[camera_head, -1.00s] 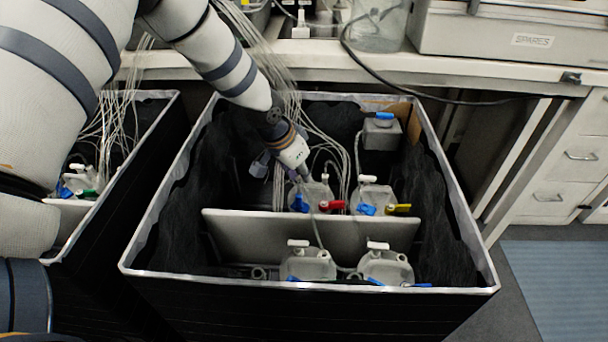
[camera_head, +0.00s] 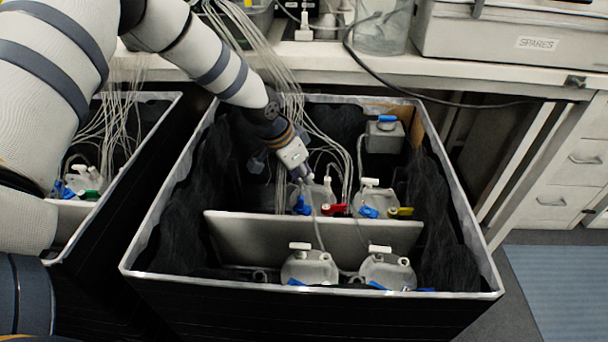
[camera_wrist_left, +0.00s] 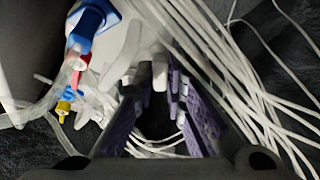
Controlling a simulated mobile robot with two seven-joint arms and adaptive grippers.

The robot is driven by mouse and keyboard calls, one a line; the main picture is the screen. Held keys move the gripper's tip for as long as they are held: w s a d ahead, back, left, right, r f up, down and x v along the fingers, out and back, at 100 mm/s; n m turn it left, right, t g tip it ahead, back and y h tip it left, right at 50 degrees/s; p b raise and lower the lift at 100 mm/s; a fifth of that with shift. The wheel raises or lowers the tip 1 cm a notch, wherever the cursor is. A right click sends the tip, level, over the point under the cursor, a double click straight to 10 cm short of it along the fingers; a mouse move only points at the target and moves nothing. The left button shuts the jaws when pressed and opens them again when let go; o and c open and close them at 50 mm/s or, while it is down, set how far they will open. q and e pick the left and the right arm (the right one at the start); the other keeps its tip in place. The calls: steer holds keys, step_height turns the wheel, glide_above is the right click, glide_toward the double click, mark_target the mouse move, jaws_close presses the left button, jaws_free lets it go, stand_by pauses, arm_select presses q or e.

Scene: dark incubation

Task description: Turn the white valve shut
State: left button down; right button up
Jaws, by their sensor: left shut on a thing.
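A rounded, cloudy vessel (camera_head: 322,198) stands in the back left of the middle black-lined bin, with a blue valve (camera_head: 301,207) and a red valve (camera_head: 334,210) at its front. My left gripper (camera_head: 308,181) reaches down onto its top from the upper left. In the left wrist view, my left gripper's purple fingers (camera_wrist_left: 159,88) are closed around a small white piece, the white valve (camera_wrist_left: 160,73). Most of the valve is hidden by the fingers. The blue valve (camera_wrist_left: 87,25) and red valve (camera_wrist_left: 82,62) show beside it. My right gripper is out of view.
Thin white tubes (camera_head: 300,105) hang close beside my left gripper. A grey divider (camera_head: 370,235) crosses the bin, with two more vessels in front. Another vessel (camera_head: 373,197) with blue and yellow valves stands to the right. The bin's rim (camera_head: 455,190) surrounds them.

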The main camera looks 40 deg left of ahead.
arm_select(q)
steer(key=m, duration=0.1)
steer(key=m+b, duration=0.1)
steer(key=m+g+h, duration=0.1)
steer(key=m, duration=0.1)
steer(key=shift+a+f+b, duration=0.15)
steer(key=shift+f+b, duration=0.1)
steer(key=shift+b, duration=0.05)
steer(key=shift+r+m+g+h+b, duration=0.1)
steer(key=shift+m+g+h+b, duration=0.5)
steer(key=shift+m, duration=1)
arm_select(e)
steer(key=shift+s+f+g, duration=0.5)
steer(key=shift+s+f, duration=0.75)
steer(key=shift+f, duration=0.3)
arm_select(q)
steer(key=c, duration=1.9)
jaws_free()
steer(key=shift+w, duration=0.1)
steer(key=shift+r, duration=0.1)
